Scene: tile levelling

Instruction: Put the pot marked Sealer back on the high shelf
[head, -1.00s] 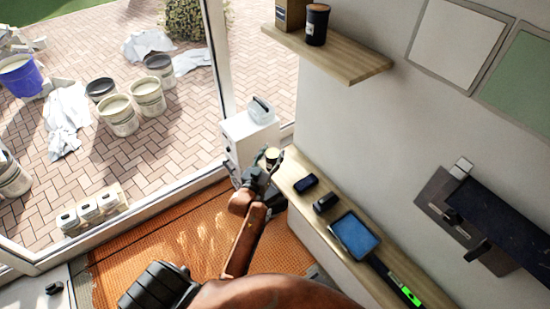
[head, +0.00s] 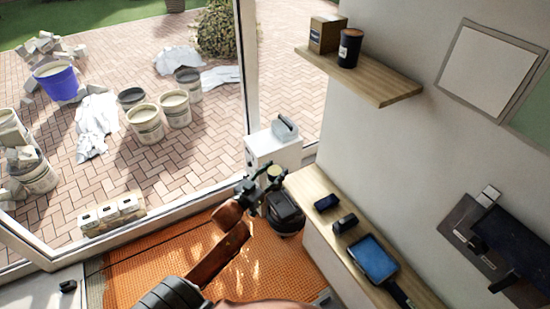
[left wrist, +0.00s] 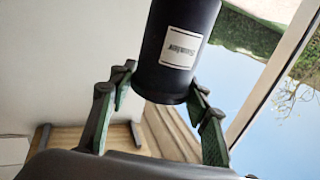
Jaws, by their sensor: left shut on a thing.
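My left gripper (head: 262,183) is shut on a dark pot (left wrist: 178,50) with a pale label. Its fingers (left wrist: 155,105) lie on both sides of the pot's lower end in the left wrist view. The label's writing is too small and turned to read surely. In the head view the held pot's tan top (head: 274,171) shows beside the white unit, below the level of the high shelf. The high shelf (head: 375,87) is a wooden board on the wall at the upper right. My right gripper is not in view.
On the high shelf stand a brown box (head: 326,34) and a dark labelled pot (head: 349,48); its right part is bare. A lower ledge (head: 318,190) carries small dark items and a blue tray (head: 373,260). A white unit (head: 270,150) stands by the window frame (head: 247,65).

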